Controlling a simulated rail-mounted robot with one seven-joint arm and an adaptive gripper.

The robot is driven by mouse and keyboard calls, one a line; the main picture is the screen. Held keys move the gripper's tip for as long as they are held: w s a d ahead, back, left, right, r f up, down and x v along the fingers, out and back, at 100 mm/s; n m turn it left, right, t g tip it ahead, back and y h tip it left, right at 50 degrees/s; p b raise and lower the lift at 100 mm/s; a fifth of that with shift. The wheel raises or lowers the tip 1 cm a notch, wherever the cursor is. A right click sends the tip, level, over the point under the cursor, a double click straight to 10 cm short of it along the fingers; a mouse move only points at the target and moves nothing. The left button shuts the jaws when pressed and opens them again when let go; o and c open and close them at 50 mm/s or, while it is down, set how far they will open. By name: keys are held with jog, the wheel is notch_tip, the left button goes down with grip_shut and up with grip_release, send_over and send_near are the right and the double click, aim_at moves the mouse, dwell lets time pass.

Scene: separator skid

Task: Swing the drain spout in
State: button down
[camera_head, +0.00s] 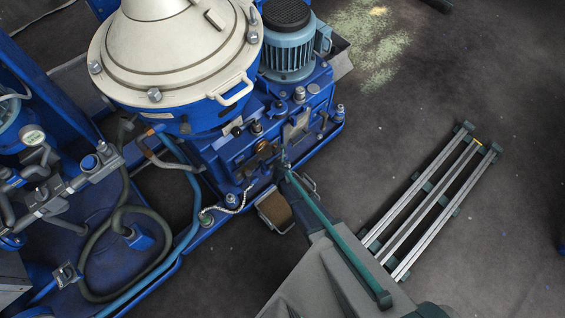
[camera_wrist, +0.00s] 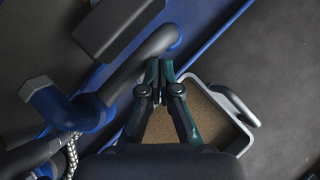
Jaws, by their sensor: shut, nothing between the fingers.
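A dark grey pipe (camera_wrist: 132,68), which looks like the drain spout, runs diagonally across the wrist view. Its rounded end lies up and left of the tray. My gripper (camera_wrist: 159,72) is shut and empty, with its fingertips close beside the pipe on its right side. I cannot tell whether they touch it. In the camera_head view my gripper (camera_head: 283,162) is small and dark at the front of the blue skid. The spout cannot be made out clearly there. A grey-rimmed tray with a brown inside (camera_wrist: 237,142) lies below my fingers, partly hidden by them.
A blue elbow (camera_wrist: 72,108) and a braided line (camera_wrist: 71,155) sit left of my gripper. A dark block (camera_wrist: 118,25) is above the pipe. The white separator bowl (camera_head: 165,45) and blue motor (camera_head: 287,45) stand behind. Metal rails (camera_head: 430,200) lie on the right; floor between is clear.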

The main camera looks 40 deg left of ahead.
dwell(0.3)
jog(key=s+d+r, duration=0.1)
jog(key=d+r, duration=0.7)
jog(key=d, duration=0.2)
jog(key=shift+s+r, duration=0.2)
jog(key=shift+r, duration=0.05)
jog(key=shift+d, duration=0.1)
